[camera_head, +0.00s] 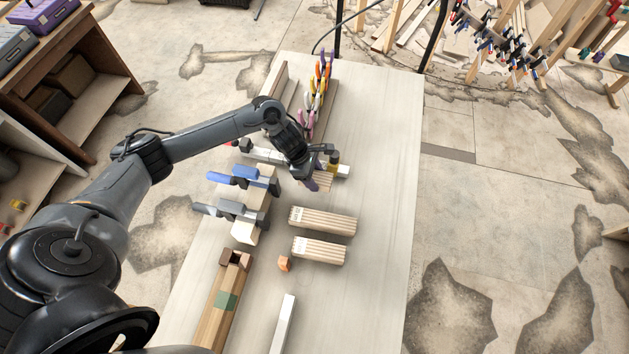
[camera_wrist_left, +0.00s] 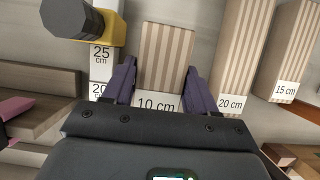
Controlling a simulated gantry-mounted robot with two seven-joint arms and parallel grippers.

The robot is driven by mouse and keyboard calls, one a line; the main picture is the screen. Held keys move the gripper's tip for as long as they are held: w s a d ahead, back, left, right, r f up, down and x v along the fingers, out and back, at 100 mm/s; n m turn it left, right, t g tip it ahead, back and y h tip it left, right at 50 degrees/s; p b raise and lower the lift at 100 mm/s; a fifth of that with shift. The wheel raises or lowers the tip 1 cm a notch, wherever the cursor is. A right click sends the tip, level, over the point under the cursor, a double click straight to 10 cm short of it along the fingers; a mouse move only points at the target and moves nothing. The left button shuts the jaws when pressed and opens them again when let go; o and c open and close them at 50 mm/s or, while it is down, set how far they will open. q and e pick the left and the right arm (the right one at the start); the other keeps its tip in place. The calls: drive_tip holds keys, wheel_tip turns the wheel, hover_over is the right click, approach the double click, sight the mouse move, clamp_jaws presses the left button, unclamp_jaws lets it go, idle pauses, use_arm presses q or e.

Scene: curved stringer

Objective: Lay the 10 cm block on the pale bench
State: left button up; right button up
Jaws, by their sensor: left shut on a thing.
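The 10 cm block (camera_head: 324,181), striped wood with a white label, is between the purple fingers of my left gripper (camera_head: 317,178) over the pale bench (camera_head: 385,210). In the left wrist view the block (camera_wrist_left: 164,58) sits between both fingers of the left gripper (camera_wrist_left: 158,88), which is shut on it. Its "10 cm" label is partly covered by the gripper body. I cannot tell whether its underside touches the bench. My right gripper is not in view.
The 20 cm block (camera_head: 322,221) and 15 cm block (camera_head: 319,250) lie nearby. A marked white bar (camera_head: 343,171) with a yellow stop (camera_head: 332,161) is beside the gripper. The bench's right side is clear.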

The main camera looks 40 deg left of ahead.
use_arm(q)
drive_tip(key=shift+f+p, duration=0.45)
drive_tip(key=shift+f, duration=1.6)
drive_tip(key=o, duration=1.2)
